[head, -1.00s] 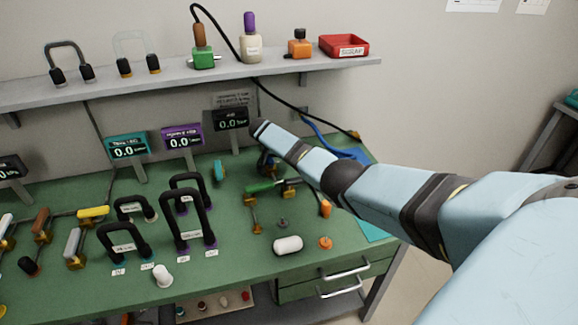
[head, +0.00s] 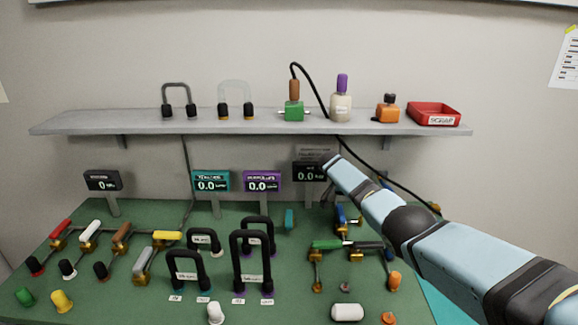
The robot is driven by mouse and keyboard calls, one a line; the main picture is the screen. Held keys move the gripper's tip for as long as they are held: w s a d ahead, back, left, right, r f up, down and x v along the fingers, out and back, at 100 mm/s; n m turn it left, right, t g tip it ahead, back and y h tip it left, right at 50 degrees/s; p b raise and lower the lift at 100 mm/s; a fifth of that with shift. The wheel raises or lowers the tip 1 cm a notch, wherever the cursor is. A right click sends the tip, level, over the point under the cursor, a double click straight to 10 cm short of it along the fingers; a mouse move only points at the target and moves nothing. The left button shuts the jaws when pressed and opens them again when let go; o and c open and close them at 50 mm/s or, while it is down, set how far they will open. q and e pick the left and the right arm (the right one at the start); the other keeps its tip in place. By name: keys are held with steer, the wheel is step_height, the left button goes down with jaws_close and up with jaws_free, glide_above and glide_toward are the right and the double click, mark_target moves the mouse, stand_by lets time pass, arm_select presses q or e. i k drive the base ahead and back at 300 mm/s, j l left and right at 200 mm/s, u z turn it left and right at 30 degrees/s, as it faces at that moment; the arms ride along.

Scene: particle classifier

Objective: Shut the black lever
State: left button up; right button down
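A black lever (head: 369,246) lies on the green bench right of centre in the head view. Its handle lies roughly sideways, in line with a green-handled lever (head: 326,245) on its left, with brass fittings and pipes around them. My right arm comes in from the right and reaches over the back of the bench, its dark far end in front of the wall below the shelf. I cannot make out the fingers of my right gripper. My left arm and gripper are not in the picture.
Black U-shaped tubes (head: 251,262) stand left of the levers. Red, white, brown and yellow levers (head: 166,238) fill the left side. Small displays (head: 211,183) stand along the back. A white cylinder (head: 347,312) and orange knobs lie in front. A shelf (head: 250,123) holds bottles and a red scrap tray (head: 433,112).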

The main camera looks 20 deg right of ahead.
mark_target(367, 244)
steer(key=k, duration=1)
